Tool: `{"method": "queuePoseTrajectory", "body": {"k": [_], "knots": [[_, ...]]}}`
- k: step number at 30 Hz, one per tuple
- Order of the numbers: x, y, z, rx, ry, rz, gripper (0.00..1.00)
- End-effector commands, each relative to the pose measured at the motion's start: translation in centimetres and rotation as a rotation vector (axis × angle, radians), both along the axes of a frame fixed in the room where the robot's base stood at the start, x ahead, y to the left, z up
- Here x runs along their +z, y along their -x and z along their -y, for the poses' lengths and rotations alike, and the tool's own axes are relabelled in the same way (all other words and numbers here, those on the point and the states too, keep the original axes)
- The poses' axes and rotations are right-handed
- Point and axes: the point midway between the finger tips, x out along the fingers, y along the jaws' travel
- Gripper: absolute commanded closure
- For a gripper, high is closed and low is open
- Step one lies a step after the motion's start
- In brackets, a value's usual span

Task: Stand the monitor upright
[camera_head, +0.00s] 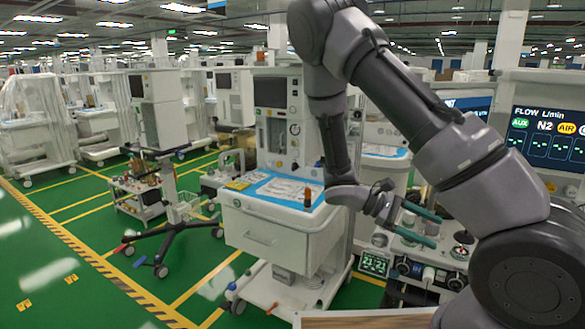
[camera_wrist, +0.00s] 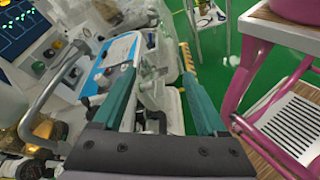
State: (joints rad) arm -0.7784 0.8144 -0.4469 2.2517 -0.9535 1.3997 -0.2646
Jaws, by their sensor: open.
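Several screens are in view, and I cannot tell which is the monitor of the task. A monitor (camera_head: 545,135) with a lit "FLOW L/min" display stands upright at the right edge. A dark screen (camera_head: 270,92) sits upright on top of the white middle cart. My gripper (camera_head: 438,231) is open and empty, its teal fingers pointing right above a panel of knobs and gauges. In the wrist view my gripper (camera_wrist: 157,72) shows both fingers apart, with cart parts beyond them. No screen lies between the fingers.
The white middle cart (camera_head: 262,237) has a blue-edged top with a small orange-capped bottle (camera_head: 307,197). A small lit digital display (camera_head: 374,264) sits below my gripper. A pink-framed rack (camera_wrist: 245,95) stands at right in the wrist view. Green floor (camera_head: 60,225) is open at left.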

Motion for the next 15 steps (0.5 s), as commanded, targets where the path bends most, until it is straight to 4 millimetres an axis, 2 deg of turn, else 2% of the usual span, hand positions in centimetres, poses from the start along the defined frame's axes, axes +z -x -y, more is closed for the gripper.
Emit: {"method": "queuePoseTrajectory", "body": {"k": [8, 15], "knots": [[4.0, 1.0, -2.6, -0.263, -0.378, 0.291, 0.25], [9.3, 1.2, -4.7, -0.457, -0.657, 0.573, 0.25]]}}
